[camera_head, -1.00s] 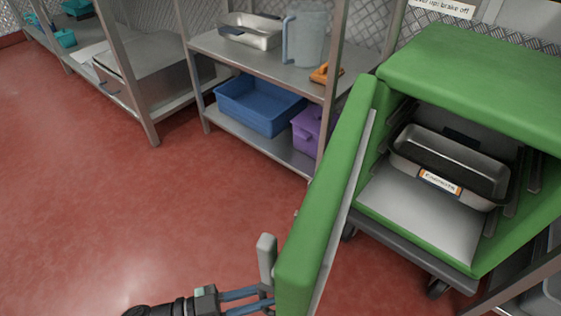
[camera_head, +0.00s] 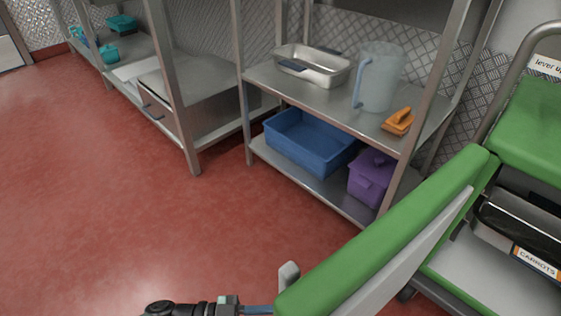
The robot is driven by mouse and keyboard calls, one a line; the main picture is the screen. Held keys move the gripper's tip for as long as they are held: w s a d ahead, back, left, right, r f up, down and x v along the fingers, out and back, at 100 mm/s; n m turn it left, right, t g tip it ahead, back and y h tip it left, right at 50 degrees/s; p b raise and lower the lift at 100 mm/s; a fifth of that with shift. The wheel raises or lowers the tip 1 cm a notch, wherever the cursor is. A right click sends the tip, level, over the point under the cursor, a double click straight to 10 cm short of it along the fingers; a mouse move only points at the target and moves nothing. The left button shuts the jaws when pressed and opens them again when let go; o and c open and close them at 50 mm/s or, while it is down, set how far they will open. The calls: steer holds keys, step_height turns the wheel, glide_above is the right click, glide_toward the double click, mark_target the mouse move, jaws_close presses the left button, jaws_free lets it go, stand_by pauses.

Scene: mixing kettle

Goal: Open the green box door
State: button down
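The green box (camera_head: 535,130) stands at the right edge, partly out of the picture. Its green door (camera_head: 390,235) is swung well out from the opening, reaching toward the bottom middle. Inside the box a metal tray labelled CARROTS (camera_head: 525,235) shows. A grey handle or latch piece (camera_head: 288,274) stands at the door's outer end. My gripper (camera_head: 258,309) is at the bottom edge, against or just beside the door's outer end. Its fingertips are hidden by the door or cut off by the frame, so I cannot tell whether it holds anything.
A metal shelf unit (camera_head: 300,88) behind the door holds a metal pan (camera_head: 312,66), a clear jug (camera_head: 379,78), an orange item (camera_head: 398,121), a blue tub (camera_head: 308,140) and a purple bin (camera_head: 370,178). Red floor (camera_head: 110,220) is clear at left.

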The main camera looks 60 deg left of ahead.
steer(key=shift+f, duration=0.15)
steer(key=c, duration=0.8)
jaws_free()
steer(key=v, duration=1.3)
steer(key=shift+p, duration=0.45)
